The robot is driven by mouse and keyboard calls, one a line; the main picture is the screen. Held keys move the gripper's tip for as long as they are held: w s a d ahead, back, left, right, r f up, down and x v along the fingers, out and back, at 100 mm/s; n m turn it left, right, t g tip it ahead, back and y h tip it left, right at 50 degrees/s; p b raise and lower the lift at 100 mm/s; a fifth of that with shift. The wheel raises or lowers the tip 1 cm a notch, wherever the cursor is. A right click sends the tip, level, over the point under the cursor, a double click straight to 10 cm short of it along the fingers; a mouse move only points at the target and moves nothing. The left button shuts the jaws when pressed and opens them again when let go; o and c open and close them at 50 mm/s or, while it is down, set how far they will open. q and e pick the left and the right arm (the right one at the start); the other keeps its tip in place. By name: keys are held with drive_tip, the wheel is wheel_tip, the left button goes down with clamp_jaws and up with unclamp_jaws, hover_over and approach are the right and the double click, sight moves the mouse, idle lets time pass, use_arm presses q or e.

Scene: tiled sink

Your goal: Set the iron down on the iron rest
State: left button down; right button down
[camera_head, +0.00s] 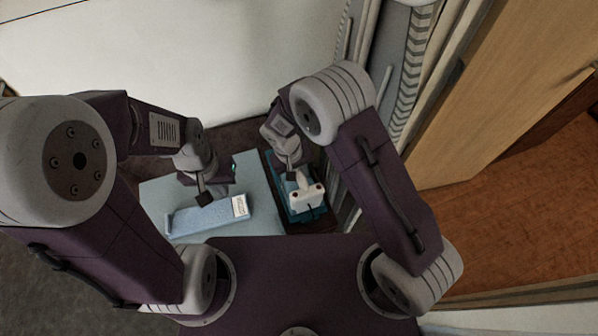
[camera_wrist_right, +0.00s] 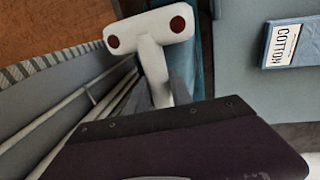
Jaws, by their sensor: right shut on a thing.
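The white iron (camera_head: 307,197), with red round spots on its end, is held by my right gripper (camera_head: 292,174). In the right wrist view the iron (camera_wrist_right: 150,40) shows as a white T-shaped part in front of my gripper. The teal iron rest (camera_head: 318,213) lies under and around the iron in the head view; a teal strip of it (camera_wrist_right: 207,50) shows beside the iron in the wrist view. I cannot tell whether the iron touches the rest. My left gripper (camera_head: 205,199) is over the blue folded item; its finger opening is unclear.
A light blue board (camera_head: 155,195) lies left of the rest. On it is a blue item (camera_head: 205,216) with a white label, reading COTTON in the wrist view (camera_wrist_right: 282,45). Grey ribbed panels (camera_head: 345,185) stand close to the right of the rest.

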drive_tip(key=shift+f, duration=0.2)
drive_tip(key=c, duration=1.1)
unclamp_jaws()
drive_tip(key=shift+s+f, duration=0.1)
drive_tip(key=r, duration=0.3)
drive_tip(key=a+r, duration=0.1)
drive_tip(key=r, duration=0.5)
drive_tip(key=shift+s+a+b, duration=0.25)
drive_tip(key=shift+a+b, duration=0.05)
drive_tip(key=shift+a, duration=0.05)
